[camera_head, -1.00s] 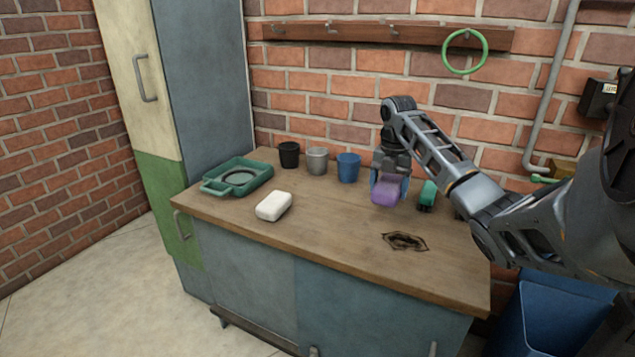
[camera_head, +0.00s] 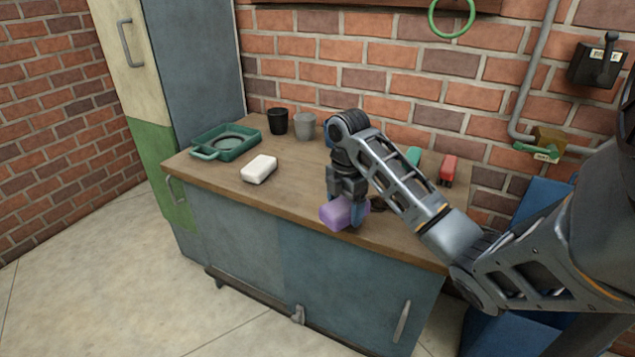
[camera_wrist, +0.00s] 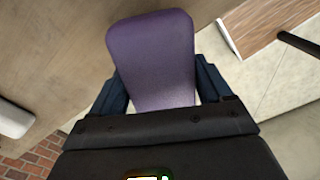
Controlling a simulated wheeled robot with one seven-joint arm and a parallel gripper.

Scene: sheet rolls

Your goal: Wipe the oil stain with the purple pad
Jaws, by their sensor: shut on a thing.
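The purple pad (camera_head: 336,214) is held between the fingers of my gripper (camera_head: 346,213) near the front edge of the counter. In the wrist view the pad (camera_wrist: 152,62) sits between the two dark blue fingers of my gripper (camera_wrist: 160,95). I cannot tell whether the pad touches the counter top. The oil stain (camera_head: 378,205) shows only as a dark patch just right of the gripper; my arm hides most of it. The stain is not visible in the wrist view.
On the wooden counter (camera_head: 225,177) are a white block (camera_head: 259,169), a green tray (camera_head: 226,142), black (camera_head: 277,121) and grey (camera_head: 305,126) cups, and a partly hidden blue cup. A green item (camera_head: 413,156) and a red item (camera_head: 449,169) stand behind my arm.

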